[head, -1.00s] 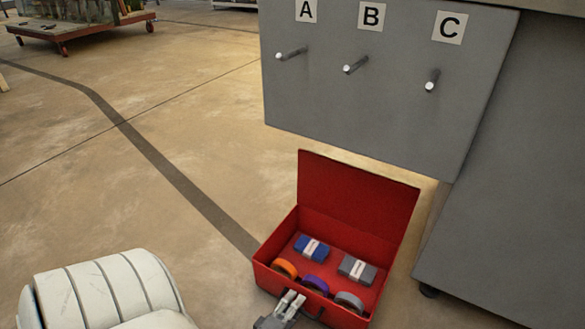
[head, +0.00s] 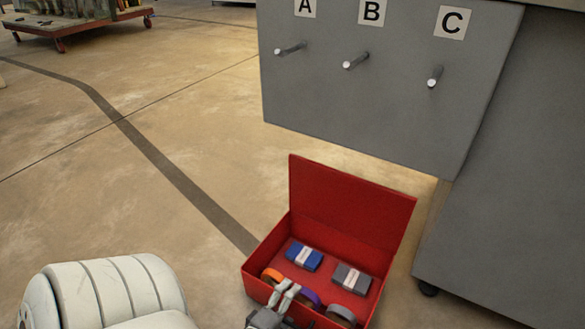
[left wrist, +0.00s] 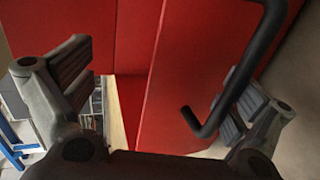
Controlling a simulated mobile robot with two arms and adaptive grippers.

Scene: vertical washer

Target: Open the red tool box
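The red tool box (head: 257,287) stands on the floor in the head view, with its lid (head: 350,205) raised at the back. Inside are a blue block (head: 304,257), a grey block (head: 351,278) and orange, purple and grey rings. My left gripper (head: 284,292) is at the front wall and partly hides the rings. In the left wrist view its fingers (left wrist: 155,95) are spread apart, with a red panel and the box's black handle (left wrist: 250,75) between and in front of them. I cannot tell whether they touch. My right gripper is not visible.
A grey panel (head: 400,110) with pegs labelled A, B and C hangs behind the box. A grey cabinet side (head: 490,200) stands close on the right. The floor left of the box is clear. A cart (head: 85,22) stands far back left.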

